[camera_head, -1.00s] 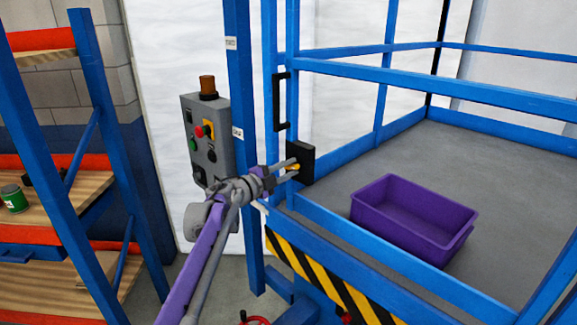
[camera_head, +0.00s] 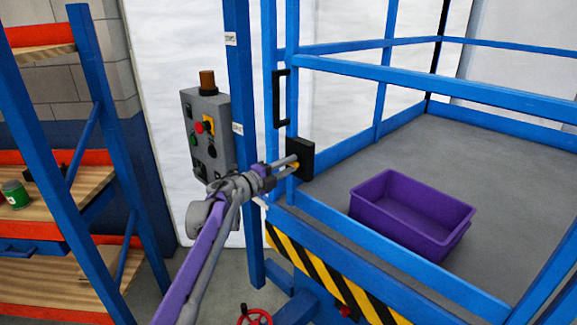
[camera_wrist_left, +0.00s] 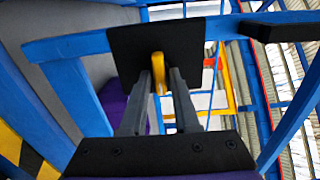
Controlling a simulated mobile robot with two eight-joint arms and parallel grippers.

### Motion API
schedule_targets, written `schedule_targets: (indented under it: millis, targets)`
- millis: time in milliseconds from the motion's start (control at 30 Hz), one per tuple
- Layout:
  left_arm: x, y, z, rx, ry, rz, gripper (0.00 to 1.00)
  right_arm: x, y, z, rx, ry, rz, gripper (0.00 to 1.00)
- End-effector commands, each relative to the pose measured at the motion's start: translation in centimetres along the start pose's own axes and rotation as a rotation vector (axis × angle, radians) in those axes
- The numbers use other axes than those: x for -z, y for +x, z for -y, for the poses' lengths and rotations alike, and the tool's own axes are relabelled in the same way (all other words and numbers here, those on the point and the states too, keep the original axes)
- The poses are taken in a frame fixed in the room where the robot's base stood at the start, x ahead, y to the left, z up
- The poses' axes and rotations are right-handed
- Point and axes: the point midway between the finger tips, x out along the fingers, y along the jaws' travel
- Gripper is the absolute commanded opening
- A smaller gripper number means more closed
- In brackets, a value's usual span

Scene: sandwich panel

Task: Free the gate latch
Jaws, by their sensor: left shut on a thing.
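The gate latch is a black plate (camera_head: 306,158) on the blue gate post, with a small yellow-orange lever (camera_head: 295,165) on its face. In the left wrist view the black plate (camera_wrist_left: 190,48) is straight ahead and the yellow lever (camera_wrist_left: 158,72) stands between the fingertips. My left gripper (camera_head: 292,162) is at the plate, its fingers closed on the lever; it also fills the lower middle of the left wrist view (camera_wrist_left: 160,84). The fingers partly hide the lever in the head view. My right gripper is not in view.
A black gate handle (camera_head: 281,98) is above the latch. A purple crate (camera_head: 440,245) stands on the grey platform behind the blue rails. A control box (camera_head: 207,135) with buttons is left of the gate. A shelf rack (camera_head: 110,140) stands at the far left.

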Motion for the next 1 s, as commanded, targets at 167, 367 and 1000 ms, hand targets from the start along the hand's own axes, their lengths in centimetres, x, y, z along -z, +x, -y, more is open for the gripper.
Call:
schedule_targets:
  millis: [167,367,1000]
  targets:
    - [-0.1,0.0,0.0,0.000,0.000,0.001,0.39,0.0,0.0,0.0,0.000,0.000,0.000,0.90]
    - [0.0,0.0,0.0,0.000,-0.001,0.001,0.47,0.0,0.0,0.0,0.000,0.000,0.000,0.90]
    - [-0.1,-8.1,-0.2,-0.001,-0.001,0.004,0.47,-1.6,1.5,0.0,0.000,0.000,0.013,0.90]
